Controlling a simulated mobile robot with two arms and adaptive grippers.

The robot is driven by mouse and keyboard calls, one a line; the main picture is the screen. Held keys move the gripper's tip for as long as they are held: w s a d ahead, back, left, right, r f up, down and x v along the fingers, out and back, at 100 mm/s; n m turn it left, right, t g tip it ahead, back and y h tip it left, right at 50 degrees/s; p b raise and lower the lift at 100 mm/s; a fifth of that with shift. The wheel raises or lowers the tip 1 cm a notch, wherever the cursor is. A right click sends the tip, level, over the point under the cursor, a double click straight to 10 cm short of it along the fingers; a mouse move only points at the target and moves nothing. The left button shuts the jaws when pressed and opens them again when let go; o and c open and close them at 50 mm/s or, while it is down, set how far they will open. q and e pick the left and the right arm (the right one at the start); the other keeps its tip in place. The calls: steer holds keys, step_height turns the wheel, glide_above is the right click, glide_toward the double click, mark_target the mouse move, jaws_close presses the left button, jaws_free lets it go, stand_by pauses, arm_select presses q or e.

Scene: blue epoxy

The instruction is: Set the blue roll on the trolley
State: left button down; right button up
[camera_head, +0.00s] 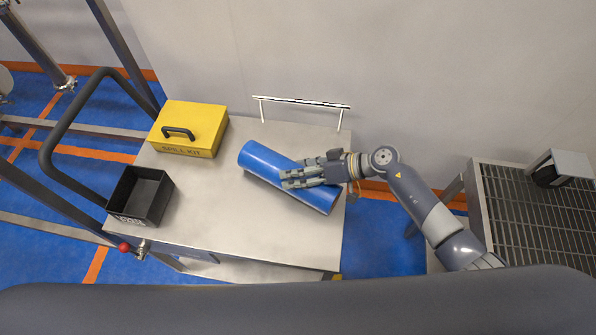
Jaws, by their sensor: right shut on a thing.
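The blue roll (266,160) lies tilted across the right part of the trolley (230,220), a metal top with a dark push handle at its left. It runs from upper left to lower right over the trolley top. I cannot tell for sure whether it touches the surface or is held just above it. My right gripper (288,178) comes in from the right and is shut on the roll around its middle, its fingers hiding part of it. My left gripper is not in view.
A yellow spill kit case (190,128) stands at the trolley's back left, and a black open box (140,195) at its front left. The front middle of the top is clear. A slatted metal surface (540,220) is at the right.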

steer(key=o, duration=1.4)
steer(key=shift+o, duration=0.2)
steer(key=shift+r, duration=0.15)
steer(key=v, duration=1.2)
